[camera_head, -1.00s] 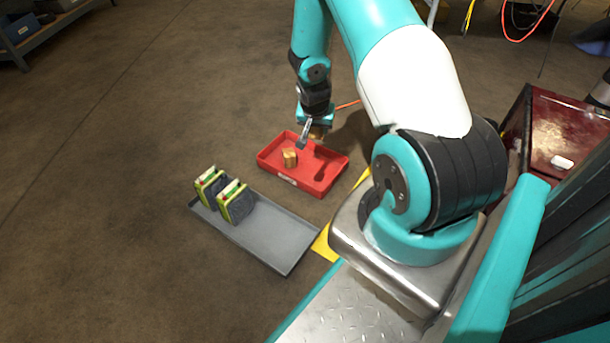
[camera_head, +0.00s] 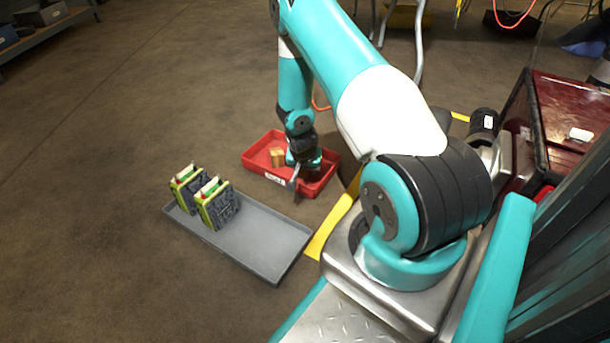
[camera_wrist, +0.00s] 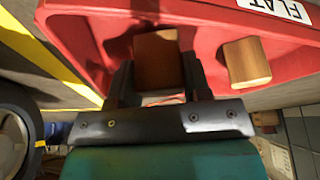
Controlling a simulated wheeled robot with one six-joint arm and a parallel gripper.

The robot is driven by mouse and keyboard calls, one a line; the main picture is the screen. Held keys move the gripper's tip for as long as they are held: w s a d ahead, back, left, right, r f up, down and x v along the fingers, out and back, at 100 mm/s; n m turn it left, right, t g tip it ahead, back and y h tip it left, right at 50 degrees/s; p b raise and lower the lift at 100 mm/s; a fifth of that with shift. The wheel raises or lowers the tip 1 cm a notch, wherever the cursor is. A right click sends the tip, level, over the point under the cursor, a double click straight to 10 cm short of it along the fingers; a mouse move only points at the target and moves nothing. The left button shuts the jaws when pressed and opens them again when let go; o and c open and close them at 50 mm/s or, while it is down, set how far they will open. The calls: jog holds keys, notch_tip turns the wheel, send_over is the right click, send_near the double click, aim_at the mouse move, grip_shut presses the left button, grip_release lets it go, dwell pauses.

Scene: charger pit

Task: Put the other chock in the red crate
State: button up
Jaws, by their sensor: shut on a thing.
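The red crate (camera_head: 262,139) stands on the floor, and its red rim and a white "FLAT" label show in the wrist view (camera_wrist: 62,20). One tan wooden chock (camera_head: 277,157) lies in its left part; it also shows in the wrist view (camera_wrist: 246,62). My gripper (camera_head: 298,172) is low over the crate's right part. In the wrist view my gripper (camera_wrist: 158,75) is shut on another brown chock (camera_wrist: 157,58), with a finger at each side. In the head view the gripper hides that chock. I cannot tell whether it touches the crate's floor.
A grey tray (camera_head: 262,245) lies in front of the crate, with two green-and-dark boxy items (camera_head: 216,203) at its left end. Yellow floor marking (camera_head: 330,228) runs beside the crate. A dark red cabinet (camera_head: 570,110) stands at the right. Floor at the left is clear.

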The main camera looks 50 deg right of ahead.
jog(key=shift+f, duration=0.5)
jog(key=o, duration=1)
jog(key=shift+c, duration=0.2)
jog(key=shift+r, duration=0.15)
